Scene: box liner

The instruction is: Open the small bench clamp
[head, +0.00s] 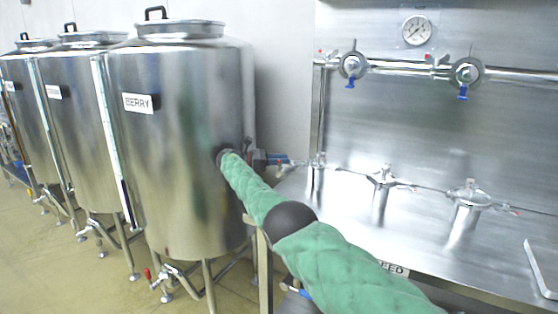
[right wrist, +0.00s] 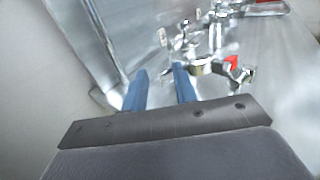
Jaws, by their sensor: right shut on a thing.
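My left gripper is not in view.
Larger fittings (head: 383,178) (head: 469,194) stand further right on the bench (head: 340,215). A pipe with blue-handled valves (head: 466,73) and a gauge (head: 417,30) is above. The tank labelled BERRY (head: 180,190) stands close left of my right arm.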

